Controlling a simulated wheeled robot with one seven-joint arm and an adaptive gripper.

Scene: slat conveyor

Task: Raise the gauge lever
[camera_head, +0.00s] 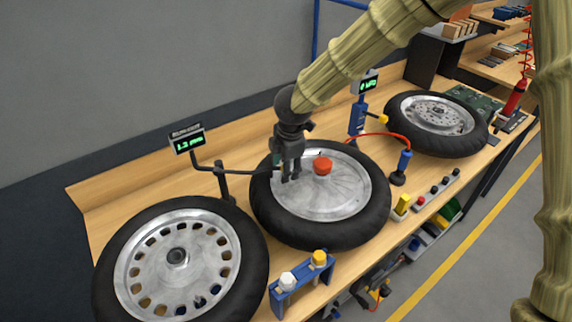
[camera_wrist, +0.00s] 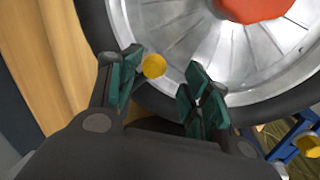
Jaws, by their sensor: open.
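My gripper (camera_head: 290,176) hangs, pointing down, over the left part of the middle wheel (camera_head: 345,195). In the wrist view, my gripper (camera_wrist: 164,72) is open, with a round yellow knob (camera_wrist: 153,66) between its fingers, nearer the left one. The knob appears to be the end of the gauge lever (camera_head: 240,171), a thin dark arm that runs from the post of the left gauge (camera_head: 187,140) to my gripper. The lever looks near level. My gripper hides its far end in the head view. I cannot tell whether a finger touches the knob.
A red hub knob (camera_head: 322,165) stands on the middle wheel. A blue rack (camera_head: 300,285) stands at the front edge. A second gauge (camera_head: 368,83) and a blue hose tool (camera_head: 403,162) stand right of my gripper.

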